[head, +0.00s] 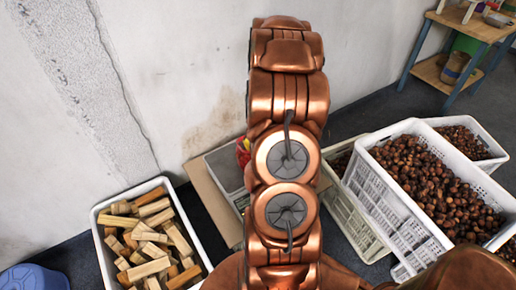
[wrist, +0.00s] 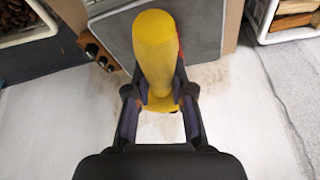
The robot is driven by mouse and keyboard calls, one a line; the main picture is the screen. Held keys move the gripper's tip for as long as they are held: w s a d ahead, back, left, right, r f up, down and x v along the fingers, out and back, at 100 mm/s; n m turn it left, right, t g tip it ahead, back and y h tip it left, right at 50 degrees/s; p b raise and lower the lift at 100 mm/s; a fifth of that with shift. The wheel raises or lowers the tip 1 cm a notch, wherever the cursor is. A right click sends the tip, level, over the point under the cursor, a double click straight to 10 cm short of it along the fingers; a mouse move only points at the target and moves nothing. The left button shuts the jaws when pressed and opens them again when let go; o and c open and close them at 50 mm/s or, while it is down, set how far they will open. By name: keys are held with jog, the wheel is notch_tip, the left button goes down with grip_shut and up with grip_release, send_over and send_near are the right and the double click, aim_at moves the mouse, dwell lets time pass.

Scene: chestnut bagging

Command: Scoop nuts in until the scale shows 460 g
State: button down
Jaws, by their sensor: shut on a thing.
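My gripper (wrist: 160,102) is shut on a yellow scoop (wrist: 155,45) with a little red at its right edge. In the head view a small red and yellow patch of it (head: 242,152) shows beside my arm. The scoop is over a grey flat surface (wrist: 205,30), which looks like the scale; in the head view the grey scale (head: 225,168) is partly behind my arm. No reading, bag or scoop contents can be made out. Chestnuts (head: 430,180) fill a white crate (head: 400,215) at the right.
A white crate (head: 103,262) of wood pieces stands at the left. Another crate of nuts (head: 470,140) is behind the right one. A brown board (head: 210,200) lies under the scale. A wooden piece with dark knobs (wrist: 97,50) is beside the scale. A wall is close behind.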

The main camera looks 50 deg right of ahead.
jog(key=shift+w+d+r+g+y+p, duration=0.25)
jog(key=shift+r+g+p, duration=0.2)
jog(key=shift+p, duration=1.55)
jog(key=shift+w+r+p, duration=0.15)
jog(key=shift+r+p, duration=0.1)
jog(key=shift+p, duration=0.75)
jog(key=shift+d+r+g+y+p, duration=0.25)
jog(key=shift+r+g+p, duration=0.1)
jog(key=shift+p, duration=0.45)
jog(key=shift+w+a+r+g+p, duration=0.1)
jog(key=shift+w+r+g+p, duration=0.15)
jog(key=shift+p, duration=0.95)
